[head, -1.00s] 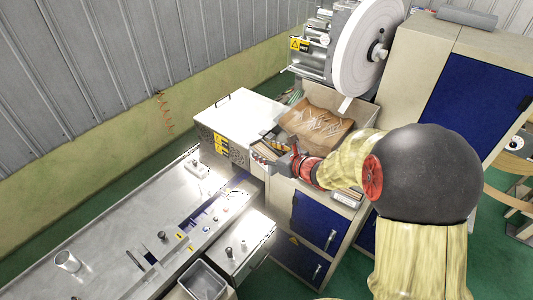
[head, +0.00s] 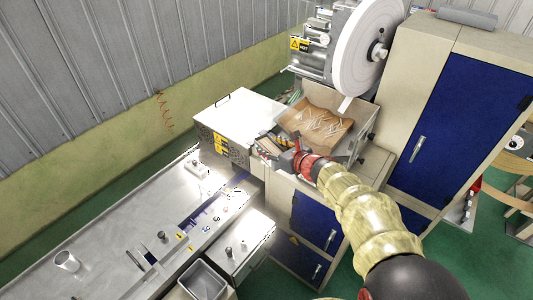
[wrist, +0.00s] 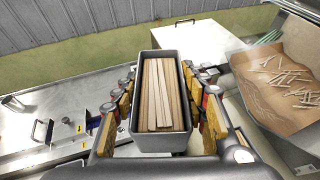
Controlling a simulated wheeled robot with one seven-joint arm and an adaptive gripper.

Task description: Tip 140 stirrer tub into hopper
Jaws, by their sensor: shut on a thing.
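A grey rectangular tub (wrist: 161,141) packed with long pale wooden stirrers (wrist: 160,95) fills the middle of the wrist view. My gripper (wrist: 160,105) is shut on it, with fingers along both long sides. In the head view the tub (head: 268,146) is small and partly covered by my gripper (head: 290,150). The tub looks upright, and the stirrers lie inside it. The hopper, an open bin with a brown lining (head: 326,128) and loose scattered sticks, is just right of the tub. Its lining also shows at right in the wrist view (wrist: 270,105).
A white-topped machine box (head: 240,113) stands left of the tub. A large white reel (head: 362,50) rises behind the hopper. A tall blue-doored cabinet (head: 465,100) stands at right. A long metal bench (head: 110,240) runs along the lower left.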

